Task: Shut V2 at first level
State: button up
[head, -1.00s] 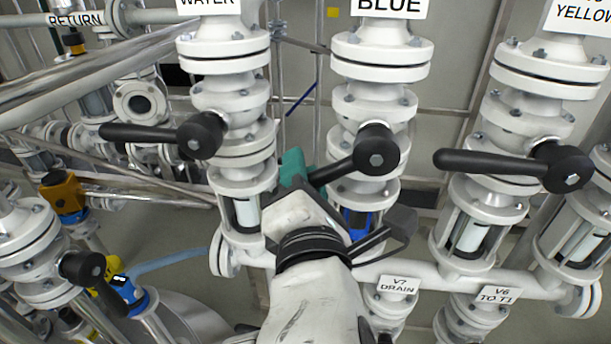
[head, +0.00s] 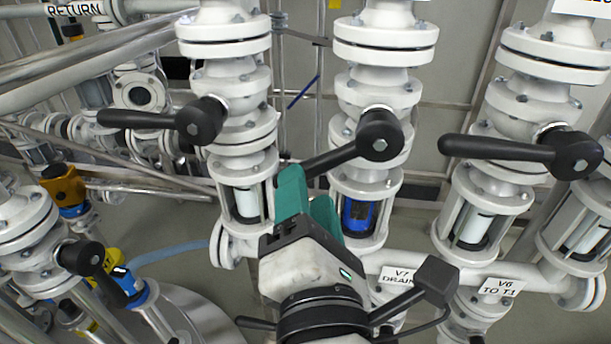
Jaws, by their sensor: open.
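The middle valve has a black lever (head: 340,156) that points left and slightly down from its hub; its tag is out of the picture, so I cannot read V2 on it. Below it is a sight glass with blue content (head: 359,215). My gripper (head: 307,190) has teal fingers and is open, at the free left end of this lever. The left finger hides the lever's tip. I cannot tell whether the fingers touch the lever or whether it lies between them.
The left valve's lever (head: 155,119) and the right valve's lever (head: 490,147) both point left, nearly level. Plates V7 DRAIN (head: 398,277) and V6 TO T1 (head: 497,287) sit on the lower pipe. A steel vessel (head: 185,310) stands lower left.

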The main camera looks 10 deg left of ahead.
jog(key=shift+v, duration=2)
dwell(6.0)
